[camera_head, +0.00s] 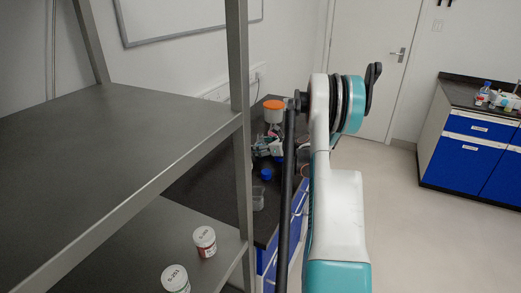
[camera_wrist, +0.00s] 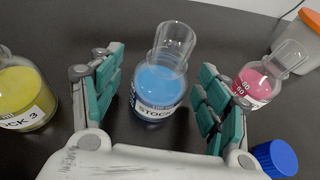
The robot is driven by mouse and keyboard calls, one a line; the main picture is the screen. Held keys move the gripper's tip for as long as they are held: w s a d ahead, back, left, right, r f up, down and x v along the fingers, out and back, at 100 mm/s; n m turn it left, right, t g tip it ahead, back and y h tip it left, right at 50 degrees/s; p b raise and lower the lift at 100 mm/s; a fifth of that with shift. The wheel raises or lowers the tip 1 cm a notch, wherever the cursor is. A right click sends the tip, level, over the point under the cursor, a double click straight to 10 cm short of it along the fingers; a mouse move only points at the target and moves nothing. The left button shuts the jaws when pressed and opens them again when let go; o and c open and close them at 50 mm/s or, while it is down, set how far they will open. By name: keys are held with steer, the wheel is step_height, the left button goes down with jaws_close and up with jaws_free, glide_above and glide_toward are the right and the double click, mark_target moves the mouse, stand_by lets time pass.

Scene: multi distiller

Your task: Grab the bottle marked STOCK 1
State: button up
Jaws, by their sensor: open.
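In the wrist view, a clear bottle with blue liquid (camera_wrist: 158,85) stands on the dark bench between the fingers of my gripper (camera_wrist: 160,65). Its label reads STOCK, but its number cannot be read clearly. My gripper is open, with one finger on each side of this bottle and a visible gap at both sides. A bottle with yellow liquid (camera_wrist: 22,92), whose label ends in 3, stands at the left. A bottle with pink liquid (camera_wrist: 258,84) stands at the right; its label is only partly readable. In the head view my gripper cannot be made out clearly.
A blue cap (camera_wrist: 275,158) lies right of my gripper. An orange-lidded container (camera_head: 274,108) stands at the back of the bench. A grey shelf rack (camera_head: 150,125) with two small jars (camera_head: 204,240) fills the left of the head view. A blue cabinet (camera_head: 470,150) stands far right.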

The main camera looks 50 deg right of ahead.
steer(key=c, duration=1.3)
steer(key=shift+r, duration=0.2)
